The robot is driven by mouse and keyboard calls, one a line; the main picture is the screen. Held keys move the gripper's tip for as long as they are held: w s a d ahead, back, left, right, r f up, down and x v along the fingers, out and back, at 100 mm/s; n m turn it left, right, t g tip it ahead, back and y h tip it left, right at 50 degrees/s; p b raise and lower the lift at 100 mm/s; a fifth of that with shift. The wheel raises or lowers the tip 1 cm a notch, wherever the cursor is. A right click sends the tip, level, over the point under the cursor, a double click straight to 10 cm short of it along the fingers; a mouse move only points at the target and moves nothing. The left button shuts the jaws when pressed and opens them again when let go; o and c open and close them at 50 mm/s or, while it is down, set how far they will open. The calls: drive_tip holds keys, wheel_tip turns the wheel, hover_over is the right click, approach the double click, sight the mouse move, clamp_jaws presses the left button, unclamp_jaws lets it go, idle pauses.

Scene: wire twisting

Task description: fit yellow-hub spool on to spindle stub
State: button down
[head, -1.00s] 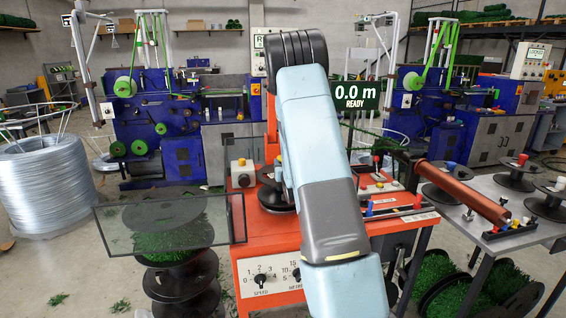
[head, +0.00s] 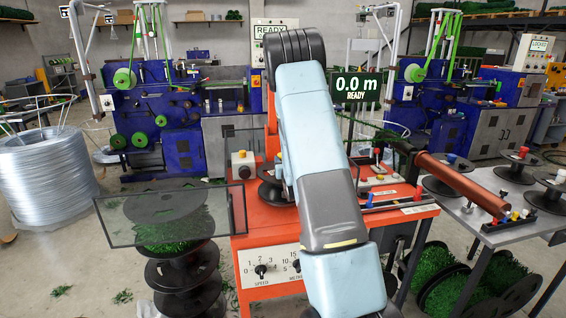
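My arm rises through the middle of the view, and my gripper is hidden behind it. A black spool (head: 268,190) stands on the left part of the orange machine (head: 262,219), partly covered by my arm; its hub colour does not show. I cannot make out a yellow hub or the spindle stub. On the grey table (head: 494,238) at the right lie spools with a blue hub (head: 450,170), a red hub (head: 516,167) and a third (head: 556,194) at the edge.
A clear panel (head: 120,222) stands at the machine's left, before a stack of black spools (head: 185,274). A copper-coloured roller (head: 460,183) slants across the right. A wire coil (head: 45,178) stands far left.

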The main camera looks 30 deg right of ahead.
drive_tip(key=shift+f, duration=0.1)
idle(0.3)
drive_tip(key=c, duration=0.5)
unclamp_jaws()
drive_tip(key=shift+c, duration=0.2)
drive_tip(key=v, duration=1.3)
drive_tip(key=shift+s, duration=0.35)
